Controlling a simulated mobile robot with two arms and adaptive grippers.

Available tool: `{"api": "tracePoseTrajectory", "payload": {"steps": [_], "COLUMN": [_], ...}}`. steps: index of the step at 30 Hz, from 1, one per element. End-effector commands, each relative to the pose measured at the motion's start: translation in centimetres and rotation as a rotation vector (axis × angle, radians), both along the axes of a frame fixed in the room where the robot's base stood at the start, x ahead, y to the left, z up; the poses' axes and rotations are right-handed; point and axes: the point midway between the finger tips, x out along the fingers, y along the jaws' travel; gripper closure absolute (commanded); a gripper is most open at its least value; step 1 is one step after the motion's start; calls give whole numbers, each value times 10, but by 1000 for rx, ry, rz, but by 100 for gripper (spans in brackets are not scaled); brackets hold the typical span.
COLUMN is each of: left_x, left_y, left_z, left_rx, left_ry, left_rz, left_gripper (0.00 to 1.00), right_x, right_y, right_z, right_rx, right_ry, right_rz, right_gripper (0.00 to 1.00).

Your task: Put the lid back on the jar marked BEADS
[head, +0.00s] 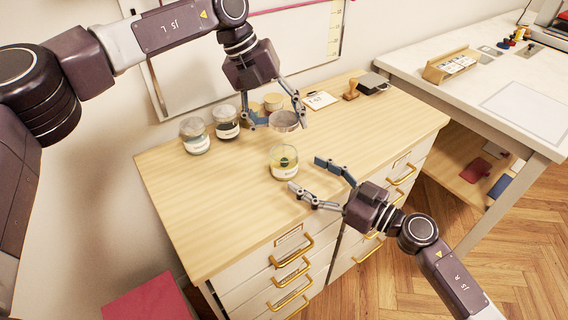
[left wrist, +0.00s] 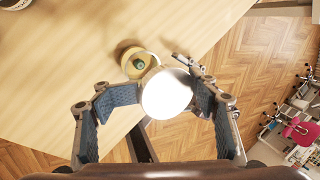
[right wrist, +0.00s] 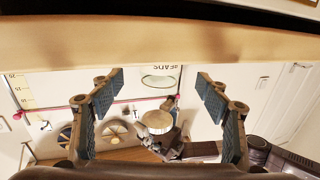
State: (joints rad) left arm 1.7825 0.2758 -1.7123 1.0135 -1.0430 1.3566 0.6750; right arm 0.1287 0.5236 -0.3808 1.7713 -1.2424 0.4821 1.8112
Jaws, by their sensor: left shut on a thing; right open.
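The open jar (head: 284,164), yellowish inside with a dark round thing in it, stands upright on the wooden top. Its BEADS label (right wrist: 165,66) reads upside down in the right wrist view. My left gripper (head: 277,121) is shut on the round lid (head: 285,122), holding it above and slightly behind the jar. In the left wrist view the lid (left wrist: 167,93) is glaring white and partly overlaps the jar (left wrist: 138,62). My right gripper (head: 306,175) is open beside the jar, its fingers on the jar's right and front; contact cannot be told.
Two lidded jars (head: 195,137) (head: 227,122) stand to the left, and tan-lidded containers (head: 273,102) stand behind my left gripper. A card (head: 316,100), a stamp (head: 351,90) and a dark box (head: 373,83) lie back right. The wooden top's (head: 225,200) front left is clear.

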Motion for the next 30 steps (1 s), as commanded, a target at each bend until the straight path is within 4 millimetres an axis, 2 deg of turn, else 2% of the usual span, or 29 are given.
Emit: {"api": "tracePoseTrajectory", "payload": {"steps": [6, 12, 25, 26, 30], "left_x": [0, 0, 0, 0, 0], "left_y": [0, 0, 0, 0, 0], "left_z": [0, 0, 0, 0, 0], "left_rx": [0, 0, 0, 0, 0], "left_ry": [0, 0, 0, 0, 0], "left_rz": [0, 0, 0, 0, 0], "left_gripper": [60, 60, 60, 60, 60], "right_x": [27, 42, 47, 47, 47], "right_y": [34, 53, 60, 60, 60], "right_z": [1, 0, 0, 0, 0], "right_rx": [3, 2, 0, 0, 0], "right_ry": [-1, 1, 0, 0, 0], "right_rz": [0, -1, 0, 0, 0], "right_gripper": [31, 31, 31, 32, 47]}}
